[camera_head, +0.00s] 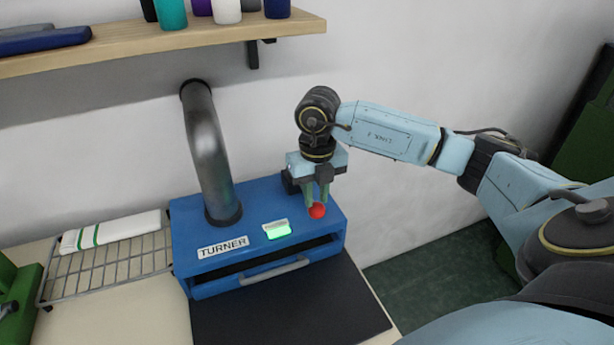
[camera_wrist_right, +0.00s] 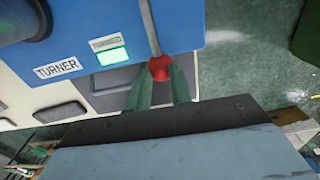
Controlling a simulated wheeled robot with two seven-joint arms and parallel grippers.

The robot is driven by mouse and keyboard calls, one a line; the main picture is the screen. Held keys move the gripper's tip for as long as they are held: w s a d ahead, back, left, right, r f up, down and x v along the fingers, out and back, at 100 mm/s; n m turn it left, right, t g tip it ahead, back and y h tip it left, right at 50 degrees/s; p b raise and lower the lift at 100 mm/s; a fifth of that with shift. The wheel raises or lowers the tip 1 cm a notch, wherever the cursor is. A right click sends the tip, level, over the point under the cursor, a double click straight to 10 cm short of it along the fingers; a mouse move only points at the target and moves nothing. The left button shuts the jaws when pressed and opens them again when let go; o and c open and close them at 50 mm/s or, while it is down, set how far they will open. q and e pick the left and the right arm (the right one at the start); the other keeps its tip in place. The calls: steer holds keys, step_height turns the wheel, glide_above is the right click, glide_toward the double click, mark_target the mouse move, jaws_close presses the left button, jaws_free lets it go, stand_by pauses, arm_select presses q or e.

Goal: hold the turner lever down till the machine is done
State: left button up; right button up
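The blue turner machine (camera_head: 262,202) stands on the counter against the wall, with a TURNER label and a lit green panel (camera_head: 278,230) on its top. The panel glows green in the right wrist view too (camera_wrist_right: 112,56). The lever's red ball knob (camera_head: 317,211) is at the machine's right side; its grey rod (camera_wrist_right: 149,28) shows in the right wrist view. My right gripper (camera_head: 317,197) points down, its two green fingers on either side of the red knob (camera_wrist_right: 159,68) and apparently closed on it. The lever's exact tilt is hard to tell. My left gripper is not in view.
A wire rack (camera_head: 105,275) with a folded white, green-striped cloth (camera_head: 110,230) is left of the machine. A grey pipe (camera_head: 207,150) rises from its top to the wall. A dark mat (camera_head: 290,308) lies in front. A wooden shelf (camera_head: 170,42) holds several containers above.

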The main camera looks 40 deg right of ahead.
step_height(320, 180, up, 13)
steer(key=p, duration=0.9)
stand_by(0.6)
stand_by(0.4)
